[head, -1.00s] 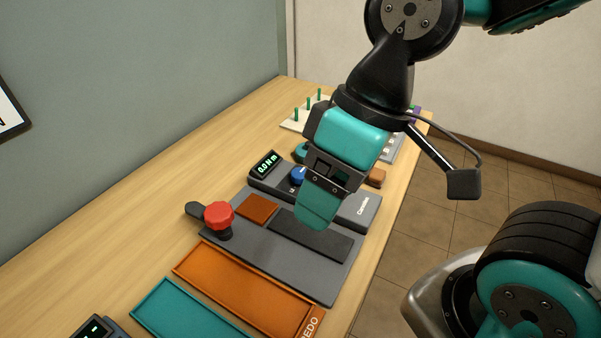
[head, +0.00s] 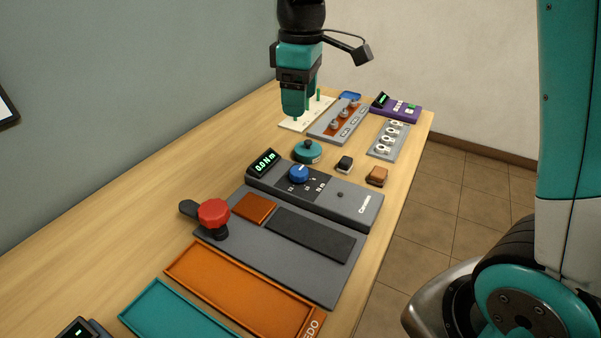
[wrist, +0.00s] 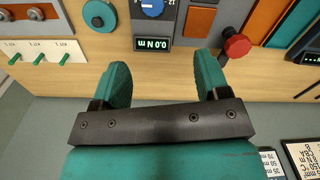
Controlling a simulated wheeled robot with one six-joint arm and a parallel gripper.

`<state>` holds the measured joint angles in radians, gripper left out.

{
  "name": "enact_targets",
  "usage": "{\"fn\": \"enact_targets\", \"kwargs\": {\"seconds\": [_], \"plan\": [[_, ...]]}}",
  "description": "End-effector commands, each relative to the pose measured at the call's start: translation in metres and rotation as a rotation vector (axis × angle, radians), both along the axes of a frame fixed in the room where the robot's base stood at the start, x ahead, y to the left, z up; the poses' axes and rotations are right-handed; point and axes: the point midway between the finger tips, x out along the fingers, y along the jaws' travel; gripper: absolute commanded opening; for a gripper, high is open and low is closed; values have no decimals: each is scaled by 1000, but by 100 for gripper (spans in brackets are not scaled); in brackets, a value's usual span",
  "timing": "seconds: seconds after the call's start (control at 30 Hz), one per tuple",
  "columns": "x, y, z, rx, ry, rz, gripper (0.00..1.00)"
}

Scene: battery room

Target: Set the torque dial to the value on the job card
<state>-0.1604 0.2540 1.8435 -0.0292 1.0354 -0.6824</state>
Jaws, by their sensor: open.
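The torque dial is a blue knob (head: 299,173) on a grey tester (head: 345,203) with printed numbers around it. Its green display (head: 264,162) reads 0.0 N m. In the wrist view the dial (wrist: 152,6) is cut by the top edge, with the display (wrist: 153,44) below it, upside down. My gripper (head: 302,103) is open and empty, above the back of the table near a cream board, apart from the dial. In the wrist view its fingers (wrist: 163,80) are spread. Printed cards (wrist: 303,160) show at the lower right of the wrist view; I cannot tell whether one is the job card.
The cream board (head: 292,126) has green pegs. Bare wood lies along the left.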

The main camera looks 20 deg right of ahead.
Motion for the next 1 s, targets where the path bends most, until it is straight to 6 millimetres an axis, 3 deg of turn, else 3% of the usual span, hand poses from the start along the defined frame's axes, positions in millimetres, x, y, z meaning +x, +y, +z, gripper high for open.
{"fn": "enact_targets", "kwargs": {"seconds": [0.1, 0.27, 0.8, 1.0], "plan": [[12, -6, -6, -16, 8, 12, 69], [13, -7, -22, -18, 11, 15, 69], [12, -6, -140, -17, 11, 14, 69], [12, -6, -168, -16, 8, 14, 69]]}}
